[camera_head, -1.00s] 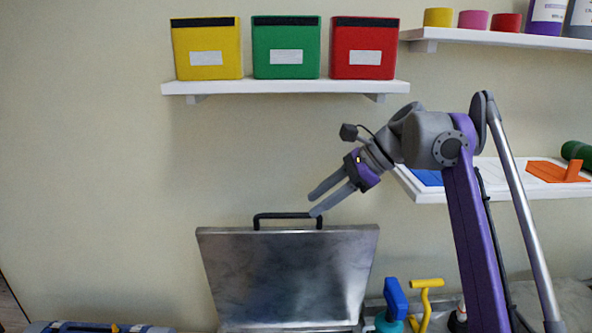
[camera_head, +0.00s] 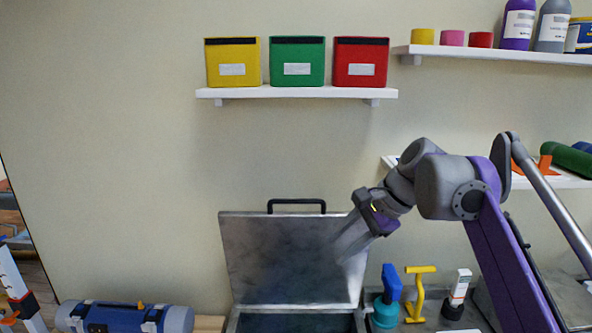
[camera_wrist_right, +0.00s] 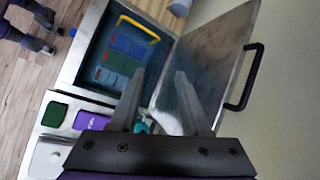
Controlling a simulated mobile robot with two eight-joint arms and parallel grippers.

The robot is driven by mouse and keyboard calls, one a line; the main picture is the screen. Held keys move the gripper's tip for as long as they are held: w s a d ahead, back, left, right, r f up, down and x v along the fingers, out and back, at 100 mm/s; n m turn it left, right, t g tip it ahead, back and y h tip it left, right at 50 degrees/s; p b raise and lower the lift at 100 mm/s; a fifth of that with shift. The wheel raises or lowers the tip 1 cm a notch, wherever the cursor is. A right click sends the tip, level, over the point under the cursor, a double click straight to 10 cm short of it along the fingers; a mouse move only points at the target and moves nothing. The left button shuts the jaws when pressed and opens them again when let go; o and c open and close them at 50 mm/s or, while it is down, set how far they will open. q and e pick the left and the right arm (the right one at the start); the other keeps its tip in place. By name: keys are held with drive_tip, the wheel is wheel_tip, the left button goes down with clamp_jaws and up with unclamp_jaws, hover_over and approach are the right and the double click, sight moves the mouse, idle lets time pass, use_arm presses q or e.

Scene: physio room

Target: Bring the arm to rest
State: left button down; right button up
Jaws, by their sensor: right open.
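My right gripper (camera_head: 350,240) is open and empty in the head view, in front of the raised metal lid (camera_head: 285,255) of a box with a black handle (camera_head: 296,203). In the right wrist view its two fingers (camera_wrist_right: 155,95) are spread, with nothing between them. The lid stands open beyond them there (camera_wrist_right: 215,65). The open box (camera_wrist_right: 85,45) holds blue, green and red items and a yellow handle. My left gripper is not in view.
A shelf (camera_head: 300,92) carries yellow, green and red bins. Another shelf (camera_head: 500,53) holds rolls and bottles. A blue-grey case (camera_head: 125,317) lies at lower left. Blue (camera_head: 387,295) and yellow (camera_head: 416,290) tools and a white bottle (camera_head: 457,292) stand right of the box.

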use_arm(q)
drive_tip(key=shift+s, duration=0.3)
use_arm(e)
drive_tip(key=s+d+f+n+t+h, duration=0.1)
drive_tip(key=s+d+f+n+h, duration=0.1)
drive_tip(key=s+f, duration=0.5)
drive_tip(key=s+d+f+n+t+h, duration=0.1)
drive_tip(key=s+f+n, duration=0.5)
drive_tip(key=f, duration=0.7)
drive_tip(key=s+d+f+n+t+h, duration=0.1)
drive_tip(key=s+d+f+n+h, duration=0.2)
drive_tip(key=s+f, duration=0.7)
drive_tip(key=d+n, duration=0.2)
drive_tip(key=shift+d+f+t, duration=0.25)
drive_tip(key=shift+d+t, duration=0.05)
